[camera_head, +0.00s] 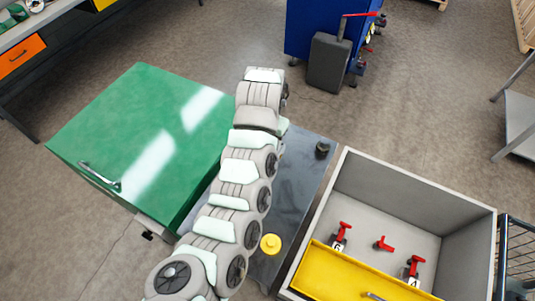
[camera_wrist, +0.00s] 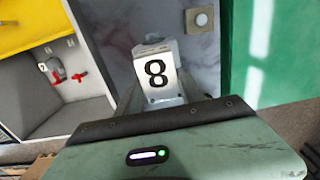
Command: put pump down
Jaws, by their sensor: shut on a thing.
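The pump (camera_wrist: 156,78) is a pale, blocky part with a white plate marked with a black 8, seen in the wrist view. My gripper (camera_wrist: 160,90) is shut on it, with a finger on either side. The pump is in front of the grey, marbled worktop (camera_wrist: 105,28); I cannot tell whether it touches it. In the head view my arm reaches across this dark grey worktop (camera_head: 305,165) and hides the gripper and pump.
A grey bin (camera_head: 440,225) with several red-handled parts and a yellow panel (camera_head: 355,275) stands right of the worktop. A green cabinet (camera_head: 125,125) stands left. A yellow button (camera_head: 270,244) and black knob (camera_head: 322,149) sit on the worktop.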

